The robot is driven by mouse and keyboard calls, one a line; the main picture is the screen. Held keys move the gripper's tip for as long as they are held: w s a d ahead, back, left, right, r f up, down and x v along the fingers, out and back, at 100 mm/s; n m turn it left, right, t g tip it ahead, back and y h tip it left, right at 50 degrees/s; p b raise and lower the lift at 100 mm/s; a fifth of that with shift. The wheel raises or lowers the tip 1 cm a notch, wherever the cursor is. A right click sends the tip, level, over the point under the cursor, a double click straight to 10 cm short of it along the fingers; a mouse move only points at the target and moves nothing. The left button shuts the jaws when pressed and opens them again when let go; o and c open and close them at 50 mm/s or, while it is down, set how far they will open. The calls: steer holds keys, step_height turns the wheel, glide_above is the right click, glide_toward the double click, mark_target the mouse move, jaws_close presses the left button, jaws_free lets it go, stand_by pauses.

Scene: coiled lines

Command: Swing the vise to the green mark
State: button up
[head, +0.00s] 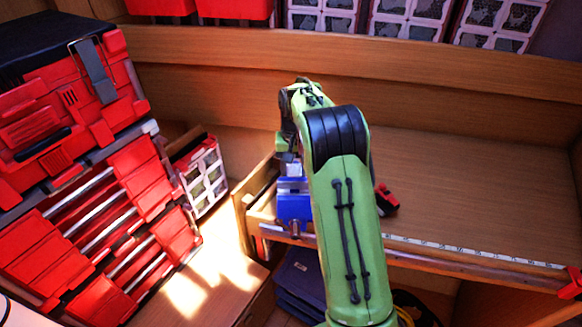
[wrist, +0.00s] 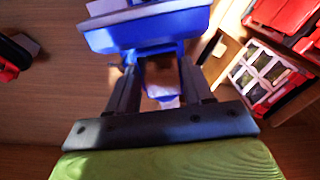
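The blue vise (head: 293,205) stands at the left end of the wooden bench, partly hidden behind my green arm in the head view. In the wrist view its blue body (wrist: 150,32) fills the top middle. My gripper (wrist: 158,62) is at the vise, with its two dark fingers apart and blue vise parts showing between and just beyond them. I cannot make out whether the fingers press on it. In the head view my gripper is mostly hidden by the arm. I cannot make out a green mark in either view.
A red-and-black clamp-like item (head: 385,200) lies on the bench right of my arm. A measuring tape (head: 470,249) runs along the front edge. Red tool chests (head: 75,150) stand at the left, with a red-and-white organizer (head: 202,178) beside them.

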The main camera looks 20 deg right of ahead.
jaws_close()
steer(key=shift+w+a+n+p, duration=0.15)
steer(key=shift+a+n+p, duration=0.25)
steer(key=shift+n, duration=0.7)
steer(key=o, duration=0.6)
jaws_free()
steer(key=shift+o, duration=0.2)
step_height(320, 180, up, 16)
steer(key=p, duration=0.2)
steer(key=shift+a, duration=0.15)
